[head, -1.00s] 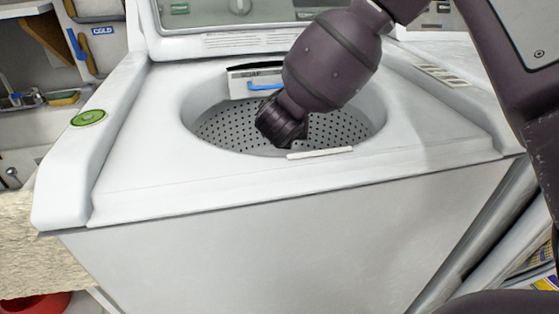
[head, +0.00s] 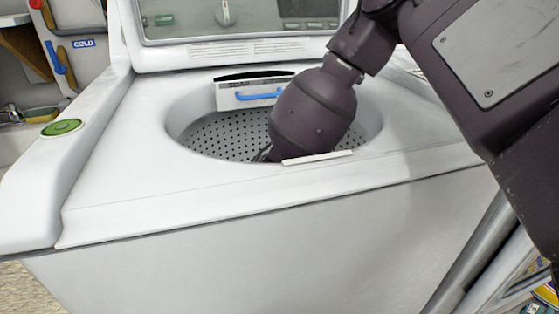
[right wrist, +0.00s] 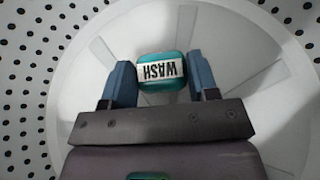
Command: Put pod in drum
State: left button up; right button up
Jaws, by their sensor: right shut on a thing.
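A teal pod (right wrist: 161,72) with a white WASH label shows between the fingertips of my right gripper (right wrist: 160,80) in the right wrist view. The gripper is shut on it. Behind the pod lies the pale ribbed floor of the drum, with the perforated drum wall (right wrist: 25,60) around it. In the head view my right arm reaches down into the drum (head: 215,137) through the washer's round opening. The gripper and pod are hidden there behind the arm and the opening's front rim. My left gripper is not in view.
The white washer (head: 150,190) has its lid (head: 240,25) raised at the back. A soap drawer (head: 235,97) with a blue handle juts over the opening's far side. A white strip (head: 318,158) lies on the front rim beside my arm. A green button (head: 62,128) sits at left.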

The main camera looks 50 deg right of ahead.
jog(key=shift+f, duration=0.35)
jog(key=shift+f, duration=0.25)
jog(key=o, duration=1)
jog(key=shift+r, duration=0.5)
jog(key=p+v, duration=0.1)
jog(key=v, duration=0.5)
jog(key=shift+r+p, duration=0.25)
jog(key=shift+p, duration=0.05)
jog(key=shift+s+a+r, duration=0.3)
jog(key=shift+a, duration=0.15)
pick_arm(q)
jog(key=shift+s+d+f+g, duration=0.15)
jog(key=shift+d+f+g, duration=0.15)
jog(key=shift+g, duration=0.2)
pick_arm(e)
jog(key=shift+s, duration=0.1)
